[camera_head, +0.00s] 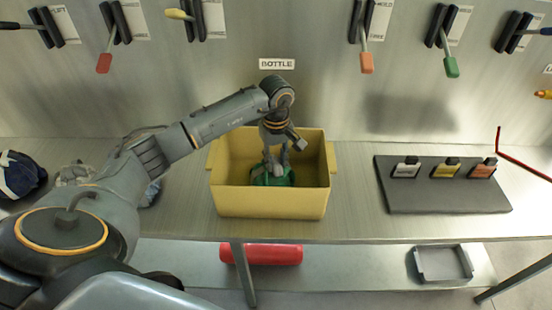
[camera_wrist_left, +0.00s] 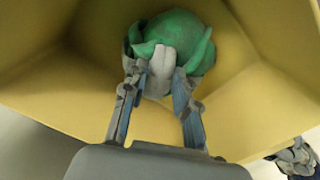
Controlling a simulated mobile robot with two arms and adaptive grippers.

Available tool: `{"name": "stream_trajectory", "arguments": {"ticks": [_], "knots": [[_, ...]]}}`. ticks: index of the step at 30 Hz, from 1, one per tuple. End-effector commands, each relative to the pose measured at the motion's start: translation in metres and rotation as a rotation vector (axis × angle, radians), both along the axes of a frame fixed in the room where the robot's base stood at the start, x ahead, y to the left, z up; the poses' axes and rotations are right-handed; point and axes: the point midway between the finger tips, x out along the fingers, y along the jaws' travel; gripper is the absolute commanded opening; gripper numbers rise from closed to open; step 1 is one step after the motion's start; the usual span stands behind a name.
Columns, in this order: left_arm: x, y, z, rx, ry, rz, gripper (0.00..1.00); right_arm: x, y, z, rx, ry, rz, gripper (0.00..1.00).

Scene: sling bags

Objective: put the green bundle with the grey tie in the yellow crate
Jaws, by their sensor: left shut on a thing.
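The yellow crate (camera_head: 270,203) stands on the metal bench in the middle of the head view. The green bundle (camera_head: 272,178) is down inside the crate, partly hidden by the crate's front wall and my gripper. My left gripper (camera_head: 276,162) reaches down into the crate from above and is shut on the bundle. In the left wrist view the green bundle (camera_wrist_left: 184,32) shows with its grey tie (camera_wrist_left: 160,70) between the fingers of my gripper (camera_wrist_left: 158,85). Yellow crate walls (camera_wrist_left: 50,85) surround it there. I cannot tell whether the bundle touches the crate floor. My right gripper is not in view.
A dark blue bundle (camera_head: 20,174) and grey bundles (camera_head: 75,174) lie left of the crate, partly behind my arm. A dark board (camera_head: 445,198) with small tagged blocks lies to the right. A red roll (camera_head: 262,254) and a grey tray (camera_head: 440,264) are on the lower shelf.

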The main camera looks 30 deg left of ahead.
Motion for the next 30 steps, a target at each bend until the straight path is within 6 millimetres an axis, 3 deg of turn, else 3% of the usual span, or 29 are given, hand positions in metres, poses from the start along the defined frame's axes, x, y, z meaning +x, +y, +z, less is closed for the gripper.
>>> {"name": "stream_trajectory", "arguments": {"ticks": [2,3,6,18,22,30], "knots": [[0.001,0.0,-0.002,0.0,-0.004,0.0,0.0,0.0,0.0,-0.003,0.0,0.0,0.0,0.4],[0.0,0.0,-0.001,0.001,-0.001,0.0,0.37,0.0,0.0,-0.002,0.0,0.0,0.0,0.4],[0.0,0.0,-0.001,0.0,0.0,0.0,0.51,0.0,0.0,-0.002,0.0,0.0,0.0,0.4],[0.001,0.0,0.005,0.001,-0.004,0.0,0.51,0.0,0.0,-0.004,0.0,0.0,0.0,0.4],[0.002,0.001,0.025,0.002,-0.008,-0.001,0.51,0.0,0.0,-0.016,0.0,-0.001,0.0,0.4],[0.002,0.0,0.084,0.0,-0.006,-0.001,0.51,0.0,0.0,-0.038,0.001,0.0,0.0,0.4]]}}
